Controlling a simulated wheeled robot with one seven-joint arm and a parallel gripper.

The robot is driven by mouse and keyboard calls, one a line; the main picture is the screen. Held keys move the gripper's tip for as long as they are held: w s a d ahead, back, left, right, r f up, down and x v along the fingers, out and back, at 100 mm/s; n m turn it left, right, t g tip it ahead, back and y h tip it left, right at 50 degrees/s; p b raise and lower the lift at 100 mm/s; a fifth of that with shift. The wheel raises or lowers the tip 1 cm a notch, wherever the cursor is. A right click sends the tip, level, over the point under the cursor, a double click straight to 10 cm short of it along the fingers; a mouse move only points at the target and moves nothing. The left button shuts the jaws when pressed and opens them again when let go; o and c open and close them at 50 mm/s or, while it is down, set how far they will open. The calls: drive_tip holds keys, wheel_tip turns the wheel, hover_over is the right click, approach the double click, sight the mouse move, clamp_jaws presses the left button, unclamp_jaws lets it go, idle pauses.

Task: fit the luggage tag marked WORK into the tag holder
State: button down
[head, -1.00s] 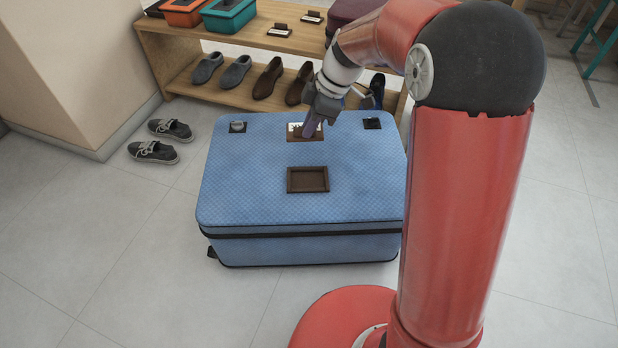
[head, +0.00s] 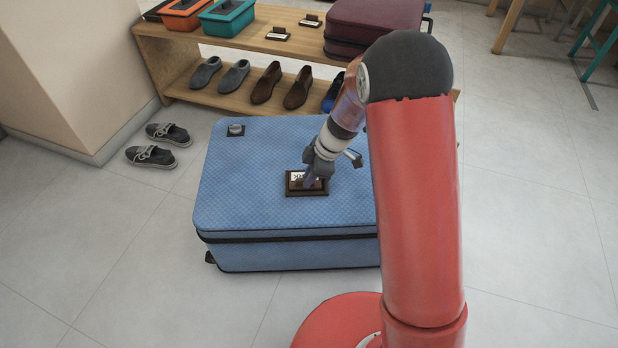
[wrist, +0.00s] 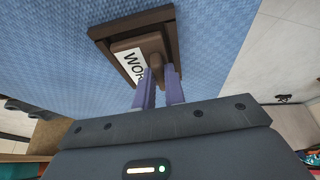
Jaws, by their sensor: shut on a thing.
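The luggage tag (wrist: 129,62) is a white-labelled plate on brown backing with a brown knob; the letters "WOR" show in the wrist view and the rest is hidden. My gripper (wrist: 158,78) is shut on the tag's knob. The tag holder (wrist: 132,20) is a dark brown rectangular frame on the blue suitcase. The tag lies over the holder's opening, looking slightly turned within the frame; I cannot tell whether it is fully seated. In the head view, my gripper (head: 311,184) stands over the holder (head: 306,195), partly hiding the tag (head: 297,177).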

drive_tip(key=c, duration=1.5)
unclamp_jaws()
drive_tip(key=shift+a+f, duration=0.1)
drive_tip(key=shift+f, duration=0.15)
drive_tip(key=s+d+r+m+t, duration=0.1)
drive_tip(key=s+d+r+m, duration=0.2)
drive_tip(key=r, duration=0.7)
drive_tip(key=s+d+r+m+t, duration=0.1)
drive_tip(key=s+d+r+m, duration=0.3)
drive_tip(key=r, duration=0.6)
drive_tip(key=s+d+r+m+t+h, duration=0.1)
drive_tip(key=s+d+r+m, duration=0.1)
drive_tip(key=s, duration=0.4)
drive_tip(key=s+d+r+m+t+h, duration=0.1)
drive_tip(key=s+d+r+m+h, duration=0.1)
drive_tip(key=s+m, duration=0.3)
drive_tip(key=s+d+r+m+t+h, duration=0.1)
drive_tip(key=s+d+r+m, duration=0.2)
drive_tip(key=s, duration=0.4)
drive_tip(key=shift+d+m+t+p, duration=0.4)
drive_tip(key=shift+d+m, duration=0.1)
drive_tip(key=shift+m, duration=0.2)
drive_tip(key=shift+r, duration=0.1)
